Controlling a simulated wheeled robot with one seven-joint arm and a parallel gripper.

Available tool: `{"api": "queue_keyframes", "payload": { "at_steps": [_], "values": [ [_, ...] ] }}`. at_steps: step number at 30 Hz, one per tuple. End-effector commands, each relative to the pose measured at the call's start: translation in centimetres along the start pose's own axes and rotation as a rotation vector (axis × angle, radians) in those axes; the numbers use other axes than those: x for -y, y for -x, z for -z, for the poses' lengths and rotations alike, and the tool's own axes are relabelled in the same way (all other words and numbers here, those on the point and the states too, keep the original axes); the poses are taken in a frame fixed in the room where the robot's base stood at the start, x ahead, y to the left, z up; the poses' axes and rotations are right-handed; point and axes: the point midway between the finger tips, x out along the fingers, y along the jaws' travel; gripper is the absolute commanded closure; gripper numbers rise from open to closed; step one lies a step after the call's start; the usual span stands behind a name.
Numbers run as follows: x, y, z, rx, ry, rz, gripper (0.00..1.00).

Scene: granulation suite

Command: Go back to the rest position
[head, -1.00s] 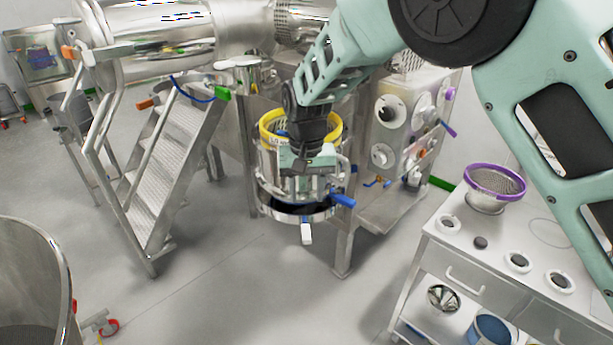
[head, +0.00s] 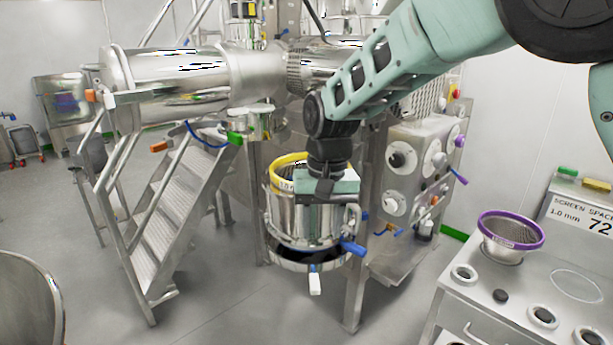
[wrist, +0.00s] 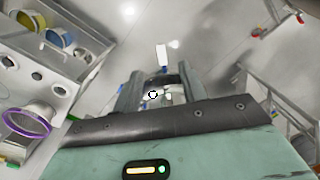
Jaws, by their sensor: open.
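My gripper (wrist: 160,82) is open and empty in the wrist view, its two fingers apart with floor and a small bright fitting between them. In the head view my gripper (head: 328,188) points down in front of the steel vessel (head: 285,215) with the yellow ring (head: 284,160). It hides part of the ring and of the vessel wall. I cannot tell whether it touches the vessel. The vessel has a blue handle (head: 352,249) and a white-tipped lever (head: 315,283).
A steel cart (head: 462,298) at right holds a purple-rimmed sieve (head: 505,255). A control panel (head: 418,160) stands behind my arm. Metal steps (head: 170,215) are at left. A large steel bin (head: 30,300) is at lower left.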

Motion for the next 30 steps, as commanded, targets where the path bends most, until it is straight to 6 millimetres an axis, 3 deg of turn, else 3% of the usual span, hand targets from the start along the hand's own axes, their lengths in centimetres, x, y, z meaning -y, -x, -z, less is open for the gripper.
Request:
{"api": "queue_keyframes", "payload": {
  "at_steps": [9, 12, 15, 18, 21, 30],
  "values": [
    [-2.5, -1.7, -17.4, 0.009, 0.323, 0.077, 0.58],
    [-4.0, -2.9, -22.2, -0.006, 0.426, 0.056, 0.58],
    [-5.7, -4.2, -25.8, -0.018, 0.504, 0.028, 0.58],
    [-6.9, -5.0, -27.9, -0.026, 0.553, 0.004, 0.58],
    [-7.4, -5.4, -28.8, -0.031, 0.578, -0.008, 0.58],
    [-7.5, -5.4, -28.9, -0.029, 0.58, -0.009, 0.58]
  ]
}}
